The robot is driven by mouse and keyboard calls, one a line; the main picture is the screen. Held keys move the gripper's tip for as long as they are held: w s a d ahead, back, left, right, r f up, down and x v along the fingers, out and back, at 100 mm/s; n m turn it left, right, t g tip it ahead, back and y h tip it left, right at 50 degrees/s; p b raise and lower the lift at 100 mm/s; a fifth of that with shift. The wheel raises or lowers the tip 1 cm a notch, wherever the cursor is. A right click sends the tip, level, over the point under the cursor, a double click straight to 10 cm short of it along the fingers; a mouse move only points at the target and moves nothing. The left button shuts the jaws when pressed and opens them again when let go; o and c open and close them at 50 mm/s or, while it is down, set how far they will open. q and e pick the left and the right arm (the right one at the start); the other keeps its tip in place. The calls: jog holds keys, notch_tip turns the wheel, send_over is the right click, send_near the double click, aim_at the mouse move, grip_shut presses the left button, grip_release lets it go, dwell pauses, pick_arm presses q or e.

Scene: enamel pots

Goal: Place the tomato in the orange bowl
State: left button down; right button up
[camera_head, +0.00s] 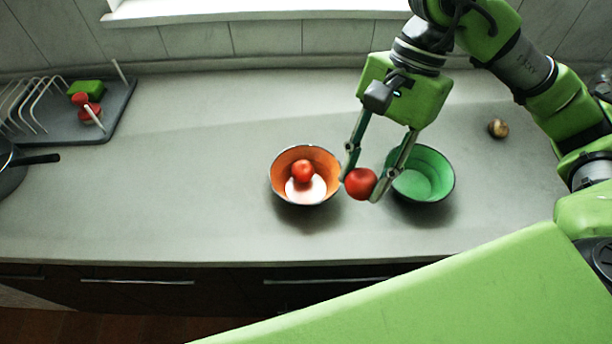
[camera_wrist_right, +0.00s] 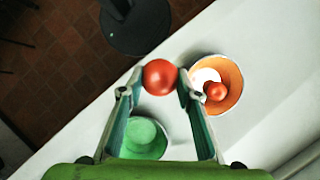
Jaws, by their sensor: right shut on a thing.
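My right gripper (camera_head: 361,184) is shut on a red tomato (camera_head: 360,183). It holds the tomato between the orange bowl (camera_head: 281,168) and the green bowl (camera_head: 436,179), on the side of the orange bowl's right rim. The held tomato (camera_wrist_right: 160,76) also shows between the fingertips in the right wrist view. The orange bowl has a pale bottom and holds another red tomato (camera_head: 303,170). In the right wrist view the orange bowl (camera_wrist_right: 233,80) lies right of the fingertips. My left gripper is not in view.
The green bowl looks empty. A small brownish round item (camera_head: 498,128) lies at the right. A grey dish rack (camera_head: 119,98) with a green sponge (camera_head: 87,88) stands at the far left, near a dark pan (camera_head: 10,165). The counter left of the orange bowl is clear.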

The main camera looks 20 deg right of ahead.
jog(key=shift+w+a+r, duration=0.15)
jog(key=w+a+f+p, duration=0.2)
jog(key=w+f, duration=0.1)
jog(key=f, duration=0.1)
jog(key=w+a+f+p, duration=0.3)
jog(key=w+f, duration=0.1)
jog(key=w+a+f+p, duration=0.2)
jog(key=w+a+f, duration=0.1)
jog(key=w+f, duration=0.1)
jog(key=shift+f, duration=0.45)
